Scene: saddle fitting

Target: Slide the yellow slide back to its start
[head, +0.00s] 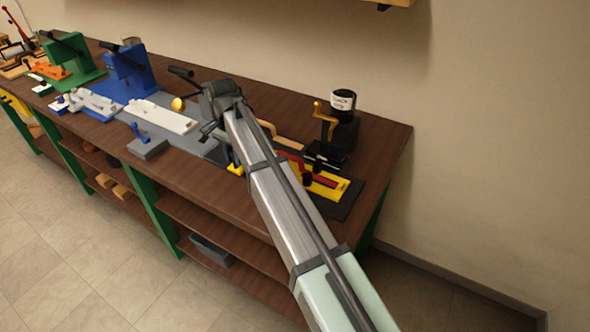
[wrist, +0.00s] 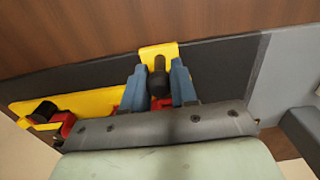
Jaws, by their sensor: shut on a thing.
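In the wrist view, my gripper (wrist: 158,84) has its blue fingers on either side of a black knob (wrist: 159,68). The knob stands on a yellow piece (wrist: 157,50), which I take for the yellow slide. The gripper is shut on this knob. A longer yellow plate (wrist: 82,104) with red parts reaches to the left, partly hidden by the gripper body. In the head view, the yellow plate with a red strip (head: 329,186) lies at the right of the bench, and a small yellow part (head: 235,169) shows left of my arm. The arm covers the stretch between.
A black stand with a yellow lever (head: 325,117) and a labelled black cup (head: 343,101) is behind the plate. A white part (head: 158,115) and a small grey block with a blue handle (head: 147,148) are to the left. Blue (head: 128,72) and green (head: 72,58) fixtures stand farther left.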

